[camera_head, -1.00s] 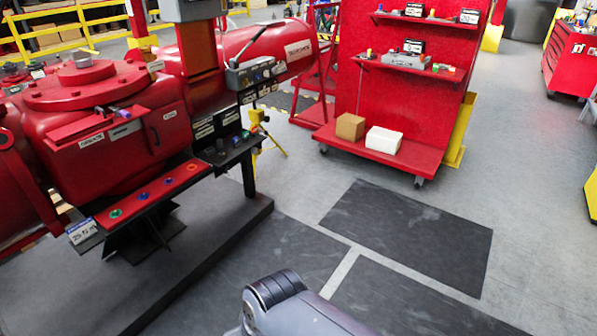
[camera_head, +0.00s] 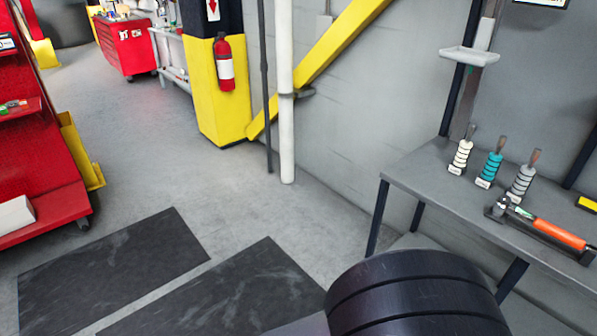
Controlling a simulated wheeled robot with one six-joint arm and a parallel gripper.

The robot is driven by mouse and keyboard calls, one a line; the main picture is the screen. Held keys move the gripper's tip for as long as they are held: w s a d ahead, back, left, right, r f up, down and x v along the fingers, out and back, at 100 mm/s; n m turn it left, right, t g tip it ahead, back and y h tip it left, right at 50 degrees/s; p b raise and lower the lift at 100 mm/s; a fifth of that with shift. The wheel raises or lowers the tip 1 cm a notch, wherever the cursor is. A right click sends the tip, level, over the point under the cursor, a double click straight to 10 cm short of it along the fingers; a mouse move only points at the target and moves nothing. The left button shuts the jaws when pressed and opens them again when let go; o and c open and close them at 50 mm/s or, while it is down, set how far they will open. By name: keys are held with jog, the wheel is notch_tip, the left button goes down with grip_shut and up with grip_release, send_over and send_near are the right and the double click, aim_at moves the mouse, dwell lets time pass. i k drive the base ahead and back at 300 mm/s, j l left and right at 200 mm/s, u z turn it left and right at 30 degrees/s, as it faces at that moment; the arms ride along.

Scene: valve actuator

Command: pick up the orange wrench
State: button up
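The orange wrench (camera_head: 558,233) lies on the grey workbench (camera_head: 420,183) at the right of the head view. It has an orange handle and a dark head at its left end. It lies near the bench's front edge, in front of several upright tools. My gripper is not in view. Only a dark ribbed part of my own arm shows at the bottom, below and left of the wrench.
Upright tools with white (camera_head: 461,156), teal (camera_head: 490,168) and grey (camera_head: 522,182) ringed grips stand behind the wrench. A white pipe (camera_head: 286,110) and yellow brace run along the wall. Black mats (camera_head: 115,262) lie on open floor at left. A red cart (camera_head: 40,190) stands far left.

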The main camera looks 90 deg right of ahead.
aim_at(499, 210)
jog(key=z, duration=4.7)
jog(key=i+z, duration=0.35)
jog(key=i, duration=1.3)
